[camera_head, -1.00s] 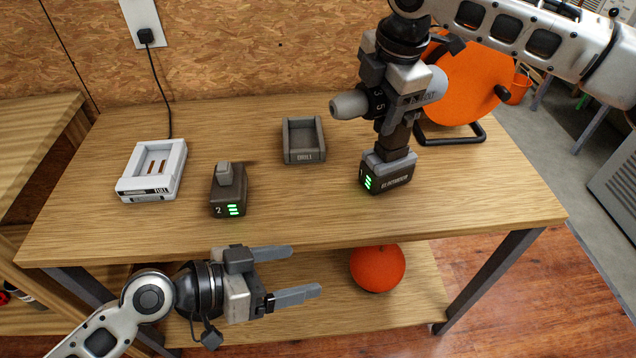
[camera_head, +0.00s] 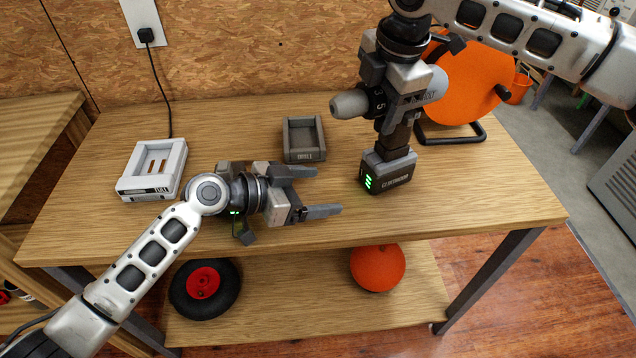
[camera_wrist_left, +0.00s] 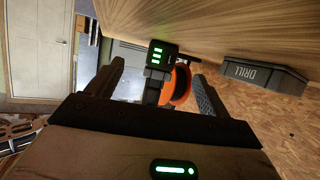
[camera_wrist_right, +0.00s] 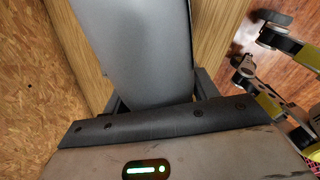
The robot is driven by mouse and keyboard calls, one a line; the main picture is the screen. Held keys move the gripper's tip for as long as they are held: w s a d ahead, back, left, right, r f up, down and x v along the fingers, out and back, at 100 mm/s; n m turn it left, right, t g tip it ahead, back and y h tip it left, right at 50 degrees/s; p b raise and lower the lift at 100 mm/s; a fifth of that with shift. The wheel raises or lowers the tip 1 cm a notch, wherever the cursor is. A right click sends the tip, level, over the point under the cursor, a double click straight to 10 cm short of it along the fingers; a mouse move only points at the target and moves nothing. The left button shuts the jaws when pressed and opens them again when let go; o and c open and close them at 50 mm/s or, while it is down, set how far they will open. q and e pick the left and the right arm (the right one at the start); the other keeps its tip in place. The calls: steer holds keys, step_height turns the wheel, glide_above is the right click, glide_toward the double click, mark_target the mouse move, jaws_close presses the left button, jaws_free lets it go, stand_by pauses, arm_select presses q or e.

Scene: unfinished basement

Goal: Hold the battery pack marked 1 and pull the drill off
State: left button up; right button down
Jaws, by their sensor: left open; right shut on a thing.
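The drill (camera_head: 348,104) stands upright on the bench with its battery pack (camera_head: 389,174) at the base of its handle. The pack's green bars face left; its number is hard to read now. My right gripper (camera_head: 404,88) is shut on the drill's body from above; the grey body fills much of the right wrist view (camera_wrist_right: 142,50). My left gripper (camera_head: 328,191) is open and empty, left of the battery pack and pointing at it, apart from it. In the left wrist view the pack (camera_wrist_left: 162,53) shows between the open fingers.
A dark holder marked DRILL (camera_head: 304,139) sits behind my left gripper. A white charger (camera_head: 153,170) is at the left. An orange reel (camera_head: 465,85) stands behind the drill. A lower shelf (camera_head: 300,300) holds a wheel and an orange ball.

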mark_target(369, 165)
arm_select(q)
steer(key=shift+w+d, duration=0.65)
steer(key=shift+w, duration=0.05)
steer(key=w+d, duration=0.1)
steer(key=d, duration=0.2)
steer(key=w+d, duration=0.1)
steer(key=d, duration=0.3)
steer(key=w+d, duration=0.2)
steer(key=d, duration=0.1)
steer(key=shift+d, duration=0.25)
steer(key=shift+w+d+f, duration=0.25)
steer(key=shift+w+d, duration=0.05)
steer(key=shift+d, duration=0.25)
steer(key=c, duration=1.4)
steer(key=o, duration=0.4)
steer(key=shift+c, duration=0.8)
